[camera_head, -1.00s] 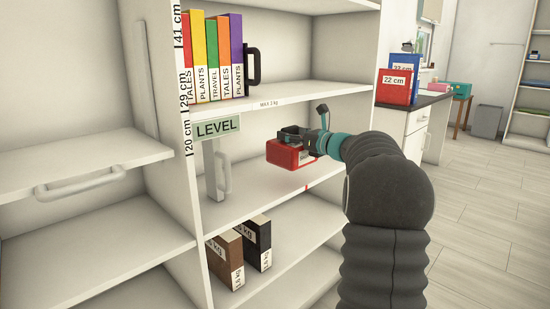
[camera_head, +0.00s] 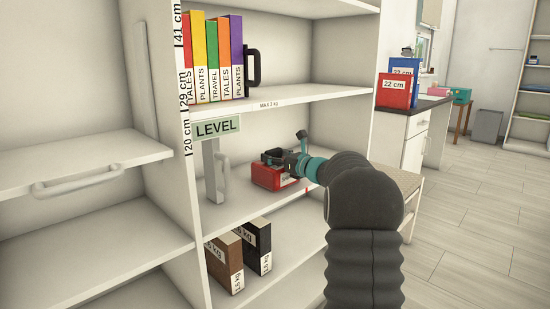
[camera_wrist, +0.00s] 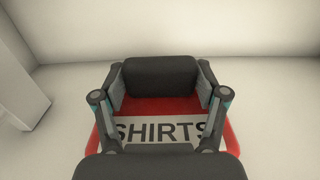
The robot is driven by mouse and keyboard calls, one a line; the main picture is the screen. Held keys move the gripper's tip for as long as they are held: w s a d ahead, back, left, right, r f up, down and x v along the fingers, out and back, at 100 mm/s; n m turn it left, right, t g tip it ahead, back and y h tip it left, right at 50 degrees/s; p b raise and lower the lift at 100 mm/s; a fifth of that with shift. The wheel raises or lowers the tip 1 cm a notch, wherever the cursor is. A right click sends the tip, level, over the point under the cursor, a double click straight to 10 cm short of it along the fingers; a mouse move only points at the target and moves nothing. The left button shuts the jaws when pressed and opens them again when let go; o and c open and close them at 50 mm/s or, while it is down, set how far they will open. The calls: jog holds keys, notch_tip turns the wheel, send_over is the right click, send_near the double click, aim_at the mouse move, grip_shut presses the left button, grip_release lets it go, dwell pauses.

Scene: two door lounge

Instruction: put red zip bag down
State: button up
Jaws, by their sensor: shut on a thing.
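The red zip bag (camera_head: 268,176) is inside the middle compartment of the shelf unit, at or just above the middle shelf board (camera_head: 240,204). I cannot tell whether its underside touches the board. My gripper (camera_head: 276,160) is shut on the bag from the right. In the wrist view the bag (camera_wrist: 232,140) shows a white label reading "SHIRTS" between and below the fingers of my gripper (camera_wrist: 160,95). The gripper hides part of the bag's top.
A pale bookend with a handle (camera_head: 213,172) stands left of the bag, under the "LEVEL" sign (camera_head: 217,127). Several books (camera_head: 213,60) stand on the board above. Brown (camera_head: 224,262) and black boxes (camera_head: 257,245) stand below. Bare board lies around the bag.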

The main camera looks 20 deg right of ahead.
jog(key=shift+r, duration=0.1)
jog(key=o, duration=1.8)
